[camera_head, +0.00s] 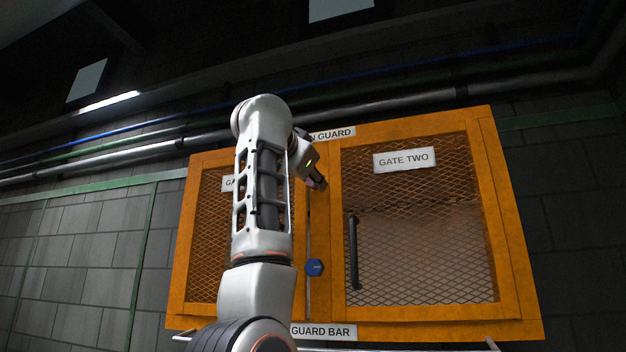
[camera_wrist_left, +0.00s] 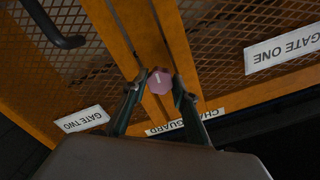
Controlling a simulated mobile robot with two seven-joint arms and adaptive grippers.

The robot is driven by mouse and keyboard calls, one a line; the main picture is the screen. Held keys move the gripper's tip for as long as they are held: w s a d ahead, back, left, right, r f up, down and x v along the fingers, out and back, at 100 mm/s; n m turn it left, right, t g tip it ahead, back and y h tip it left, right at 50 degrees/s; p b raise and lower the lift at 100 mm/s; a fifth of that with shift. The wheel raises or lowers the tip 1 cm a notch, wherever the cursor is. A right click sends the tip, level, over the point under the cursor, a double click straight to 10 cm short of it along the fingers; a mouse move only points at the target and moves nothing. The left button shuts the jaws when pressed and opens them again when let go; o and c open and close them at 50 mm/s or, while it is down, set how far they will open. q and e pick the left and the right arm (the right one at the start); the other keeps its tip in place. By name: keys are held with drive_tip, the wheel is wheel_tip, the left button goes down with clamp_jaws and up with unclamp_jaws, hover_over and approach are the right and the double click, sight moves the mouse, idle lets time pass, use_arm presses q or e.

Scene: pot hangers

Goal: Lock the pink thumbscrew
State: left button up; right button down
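The pink thumbscrew (camera_wrist_left: 160,81) shows in the left wrist view on the orange upright between the two gates, just by the chain guard label (camera_wrist_left: 184,122). My left gripper (camera_wrist_left: 160,84) has one finger on each side of it. Both fingertips appear to touch its sides, so the gripper looks closed on it. In the head view my left gripper (camera_head: 318,182) is at the upper part of the upright, below the upper label, and it mostly hides the thumbscrew. My right gripper is in neither view.
A blue knob (camera_head: 315,267) sits lower on the same upright, above the guard bar label (camera_head: 323,332). Gate two (camera_head: 420,240) is mesh with a dark vertical handle (camera_head: 353,252) standing out. My left arm covers part of gate one (camera_head: 208,240).

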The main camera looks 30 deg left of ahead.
use_arm(q)
drive_tip(key=m, duration=1.5)
drive_tip(key=shift+m, duration=0.4)
drive_tip(key=o, duration=1.2)
drive_tip(key=shift+o, duration=0.2)
drive_tip(key=b+v, duration=0.3)
drive_tip(key=v, duration=0.2)
